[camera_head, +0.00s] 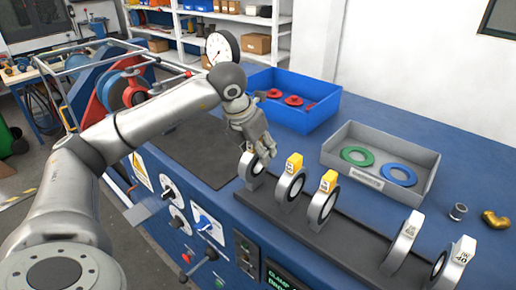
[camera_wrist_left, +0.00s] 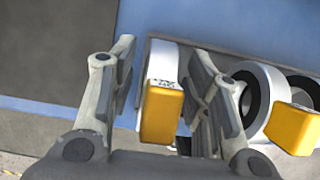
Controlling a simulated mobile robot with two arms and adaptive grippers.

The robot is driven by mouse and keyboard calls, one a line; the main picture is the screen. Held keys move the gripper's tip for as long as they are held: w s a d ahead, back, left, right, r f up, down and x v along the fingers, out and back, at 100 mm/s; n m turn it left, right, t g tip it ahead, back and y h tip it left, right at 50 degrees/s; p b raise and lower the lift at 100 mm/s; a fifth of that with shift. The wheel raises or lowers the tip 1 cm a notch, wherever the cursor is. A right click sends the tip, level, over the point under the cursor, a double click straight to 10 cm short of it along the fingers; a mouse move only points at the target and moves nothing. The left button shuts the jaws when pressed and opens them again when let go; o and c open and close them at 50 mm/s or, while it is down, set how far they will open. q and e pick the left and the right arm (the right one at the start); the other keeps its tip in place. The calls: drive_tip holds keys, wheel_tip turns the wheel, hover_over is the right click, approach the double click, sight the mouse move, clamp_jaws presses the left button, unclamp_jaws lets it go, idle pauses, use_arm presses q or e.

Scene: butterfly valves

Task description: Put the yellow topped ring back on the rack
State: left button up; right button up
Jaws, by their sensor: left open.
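My left gripper (camera_head: 258,147) is over the leftmost ring (camera_head: 246,170) on the dark rack (camera_head: 350,240). In the left wrist view the open fingers (camera_wrist_left: 155,75) stand on either side of this ring's yellow top (camera_wrist_left: 161,112), with visible gaps. In the head view the gripper hides that top. Two more yellow topped rings (camera_head: 290,188) and (camera_head: 322,202) stand upright just right of it. Two rings with pale tops (camera_head: 402,243) and (camera_head: 457,265) stand at the rack's right end. My right gripper is not in view.
The rack has a bare stretch between the third and fourth rings. A small metal cylinder (camera_head: 458,211) and a brass fitting (camera_head: 496,220) lie at right.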

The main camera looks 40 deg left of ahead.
use_arm(q)
drive_tip(key=shift+r, duration=0.1)
drive_tip(key=shift+r, duration=0.15)
drive_tip(key=b+v, duration=0.3)
drive_tip(key=v, duration=0.8)
drive_tip(key=shift+s+r, duration=0.2)
drive_tip(key=shift+r, duration=0.1)
